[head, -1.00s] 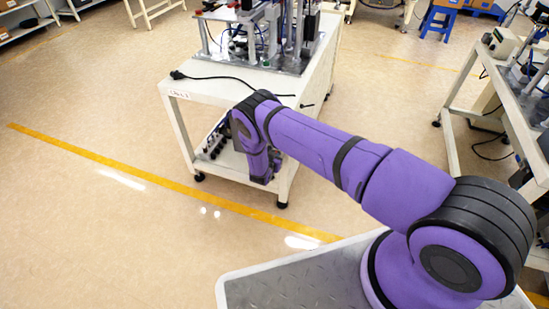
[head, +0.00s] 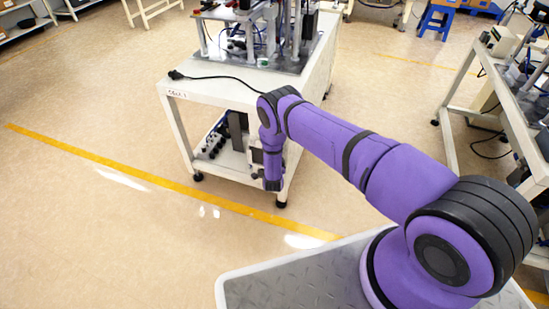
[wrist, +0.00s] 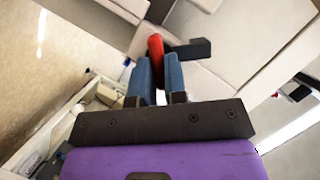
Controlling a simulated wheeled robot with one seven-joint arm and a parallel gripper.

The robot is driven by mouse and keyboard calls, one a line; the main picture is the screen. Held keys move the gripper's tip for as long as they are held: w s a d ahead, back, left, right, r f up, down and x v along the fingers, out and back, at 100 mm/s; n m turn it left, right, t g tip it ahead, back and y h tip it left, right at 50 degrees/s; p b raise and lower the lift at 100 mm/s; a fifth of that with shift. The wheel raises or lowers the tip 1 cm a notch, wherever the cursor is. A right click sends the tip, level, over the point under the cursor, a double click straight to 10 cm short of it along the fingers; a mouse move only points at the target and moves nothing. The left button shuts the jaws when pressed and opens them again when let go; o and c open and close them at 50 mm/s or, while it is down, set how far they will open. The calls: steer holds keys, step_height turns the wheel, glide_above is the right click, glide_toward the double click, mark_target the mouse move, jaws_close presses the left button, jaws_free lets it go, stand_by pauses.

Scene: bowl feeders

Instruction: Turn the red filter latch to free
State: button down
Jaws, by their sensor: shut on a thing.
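The red filter latch (wrist: 155,45) shows in the wrist view as a short red bar just beyond my fingertips. My gripper (wrist: 158,74) has two blue fingers closed on the latch, one on each side of its lower part. A black block (wrist: 192,49) sits beside the latch, to its right, against a pale box-like body. In the head view my arm reaches to the lower level of the white cart (head: 176,97). There my fingers and the latch are hidden.
Machinery (head: 262,38) stands on the cart top, with a black cable (head: 222,80) lying across it. Dark fittings (head: 213,143) sit on the lower shelf, left of my arm. Another bench (head: 470,92) stands at the right. The floor left of the cart is clear.

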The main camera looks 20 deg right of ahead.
steer(key=shift+s+d+f+m+t+y, duration=0.15)
steer(key=shift+m+t, duration=0.4)
steer(key=shift+m, duration=0.6)
steer(key=shift+w+a+f+m+t+y, duration=0.15)
steer(key=shift+m+t, duration=0.45)
steer(key=shift+m, duration=0.5)
steer(key=shift+s+d+f+m+t+y, duration=0.15)
steer(key=shift+m+t, duration=0.4)
steer(key=shift+m, duration=0.6)
steer(key=c, duration=1.2)
jaws_free()
steer(key=shift+o, duration=0.2)
steer(key=v, duration=1)
steer(key=shift+s+a, duration=0.2)
steer(key=shift+s, duration=0.15)
